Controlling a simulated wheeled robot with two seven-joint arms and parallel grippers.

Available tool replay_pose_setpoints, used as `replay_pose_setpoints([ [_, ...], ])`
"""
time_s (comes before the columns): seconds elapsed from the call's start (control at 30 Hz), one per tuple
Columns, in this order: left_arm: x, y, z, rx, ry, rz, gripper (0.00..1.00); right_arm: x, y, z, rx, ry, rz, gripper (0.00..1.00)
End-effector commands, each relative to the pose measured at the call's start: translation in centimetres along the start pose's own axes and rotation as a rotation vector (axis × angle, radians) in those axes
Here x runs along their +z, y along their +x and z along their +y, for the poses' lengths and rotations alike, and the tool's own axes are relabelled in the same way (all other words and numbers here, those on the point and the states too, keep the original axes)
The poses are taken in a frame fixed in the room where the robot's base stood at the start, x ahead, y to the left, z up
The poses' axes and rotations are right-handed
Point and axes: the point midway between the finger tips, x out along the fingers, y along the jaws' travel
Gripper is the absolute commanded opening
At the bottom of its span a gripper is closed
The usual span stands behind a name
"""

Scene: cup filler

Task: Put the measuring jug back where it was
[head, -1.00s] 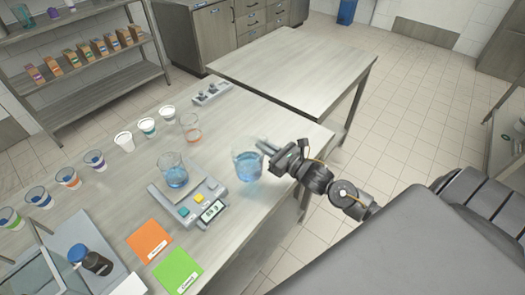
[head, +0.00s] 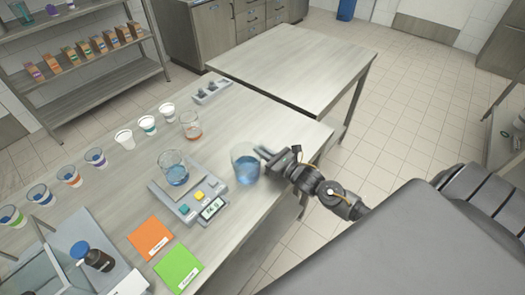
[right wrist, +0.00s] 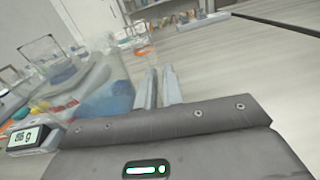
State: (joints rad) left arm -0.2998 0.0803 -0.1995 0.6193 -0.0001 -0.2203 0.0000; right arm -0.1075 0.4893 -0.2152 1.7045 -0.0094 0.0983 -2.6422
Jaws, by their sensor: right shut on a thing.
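The measuring jug (head: 245,165) is clear, holds blue liquid and is upright near the right edge of the table, right of the scale. My right gripper (head: 266,154) is shut on its handle side from the right. I cannot tell whether its base touches the table. In the right wrist view the jug (right wrist: 105,92) is left of the fingers (right wrist: 158,88), with red markings on its wall. A glass beaker (head: 174,169) with blue liquid stands on the scale (head: 186,211). My left gripper is out of view.
A beaker with orange liquid (head: 191,126) stands behind the scale. Several cups (head: 95,158) line the left side. An orange card (head: 150,238) and a green card (head: 178,267) lie in front. A grey rack (head: 212,92) is at the back. The table between jug and rack is clear.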

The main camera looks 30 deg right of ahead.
Motion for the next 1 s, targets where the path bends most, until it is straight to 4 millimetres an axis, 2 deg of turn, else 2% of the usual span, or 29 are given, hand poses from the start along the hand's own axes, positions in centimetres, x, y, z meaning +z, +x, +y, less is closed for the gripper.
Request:
replay_pose_setpoints([
  [0.03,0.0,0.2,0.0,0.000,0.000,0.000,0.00,-0.1,0.0,0.0,0.000,0.000,-0.003,0.00],
  [0.07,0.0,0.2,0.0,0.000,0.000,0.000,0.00,-0.2,0.0,0.0,0.000,0.000,0.000,0.10],
  [0.1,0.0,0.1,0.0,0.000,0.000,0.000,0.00,-0.1,0.0,0.0,0.000,0.000,0.000,0.15],
  [0.23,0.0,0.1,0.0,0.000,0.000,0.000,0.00,-0.1,0.0,0.0,0.000,0.000,0.000,0.30],
  [0.5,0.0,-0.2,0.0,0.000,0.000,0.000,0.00,0.2,0.0,0.0,0.000,0.000,0.000,0.30],
  [0.57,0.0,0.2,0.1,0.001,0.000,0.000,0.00,-0.1,-0.5,0.0,0.001,-0.001,0.001,0.30],
  [0.67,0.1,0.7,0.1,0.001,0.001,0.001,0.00,-0.3,-2.0,0.0,0.001,-0.001,0.003,0.30],
  [1.0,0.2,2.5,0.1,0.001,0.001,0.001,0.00,-0.3,-9.1,0.0,0.001,-0.001,0.004,0.30],
])
